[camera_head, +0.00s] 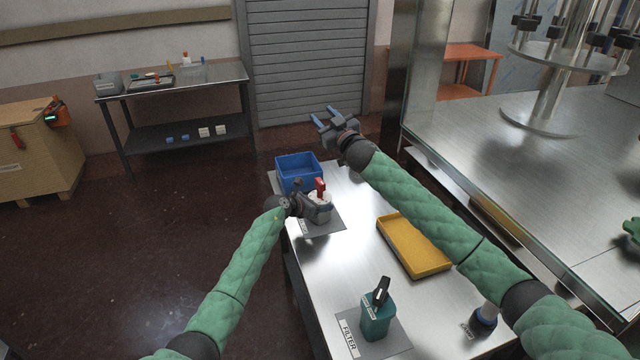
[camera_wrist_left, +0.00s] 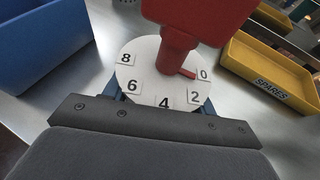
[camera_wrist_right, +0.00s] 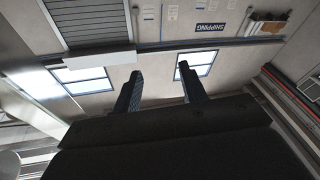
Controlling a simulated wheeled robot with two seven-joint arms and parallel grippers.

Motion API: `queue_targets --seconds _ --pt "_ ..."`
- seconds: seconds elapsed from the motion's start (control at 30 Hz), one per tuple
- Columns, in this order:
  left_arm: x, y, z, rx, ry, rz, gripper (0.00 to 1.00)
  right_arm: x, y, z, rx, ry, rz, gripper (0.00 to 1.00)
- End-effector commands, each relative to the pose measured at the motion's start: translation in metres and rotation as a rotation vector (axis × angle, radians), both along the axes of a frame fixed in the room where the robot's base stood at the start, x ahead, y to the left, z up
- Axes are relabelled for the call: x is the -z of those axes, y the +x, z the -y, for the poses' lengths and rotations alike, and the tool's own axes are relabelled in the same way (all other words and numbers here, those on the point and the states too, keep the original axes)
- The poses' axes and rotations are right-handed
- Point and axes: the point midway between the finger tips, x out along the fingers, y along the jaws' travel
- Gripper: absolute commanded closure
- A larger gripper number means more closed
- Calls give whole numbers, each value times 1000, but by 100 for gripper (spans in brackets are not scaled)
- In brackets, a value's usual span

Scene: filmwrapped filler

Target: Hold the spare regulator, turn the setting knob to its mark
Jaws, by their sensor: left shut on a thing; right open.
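The regulator (camera_head: 319,210) is a pale round body with a red knob (camera_head: 320,186) on top, at the far left of the metal table. My left gripper (camera_head: 314,209) is shut around its body. I cannot tell whether it rests on the grey mat (camera_head: 330,229) below. In the left wrist view its white dial (camera_wrist_left: 140,78) shows 0, 2, 4, 6 and 8. The red knob (camera_wrist_left: 178,55) has a pointer toward the 0; the knob's top hides part of the dial. My right gripper (camera_head: 330,118) is open and empty in the air, beyond the regulator and to its right.
A blue bin (camera_head: 298,172) stands behind the regulator. A yellow tray (camera_head: 413,268), labelled SPARES in the left wrist view (camera_wrist_left: 258,82), lies to the right. A teal container (camera_head: 376,322) stands on a FILTER mat at the front. Bare table lies between them.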

Motion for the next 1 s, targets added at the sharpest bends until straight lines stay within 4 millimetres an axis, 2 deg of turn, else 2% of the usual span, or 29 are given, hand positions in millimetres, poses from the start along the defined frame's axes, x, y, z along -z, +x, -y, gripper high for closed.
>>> queue_targets --seconds 0.03,0.1,0.23,0.4,0.53,0.77,0.87,1.0 --pt "-1 0 0 0 -1 1 75 -14 0 -6 -11 -22 21 58" --pt "-1 0 0 0 -1 1 75 -28 -2 -15 -28 -53 44 58" --pt "-1 0 0 0 -1 1 75 -48 -6 -34 -61 -112 82 58" --pt "-1 0 0 0 -1 1 75 -64 -14 -54 -97 -199 119 58" --pt "-1 0 0 0 -1 1 75 -67 -20 -65 -118 -273 139 58" --pt "-1 0 0 0 -1 1 75 -54 -29 -75 -129 -471 194 58" --pt "-1 0 0 0 -1 1 75 -38 -32 -73 -123 -595 230 58" --pt "-1 0 0 0 -1 1 75 -2 -37 -61 -109 -818 295 58"
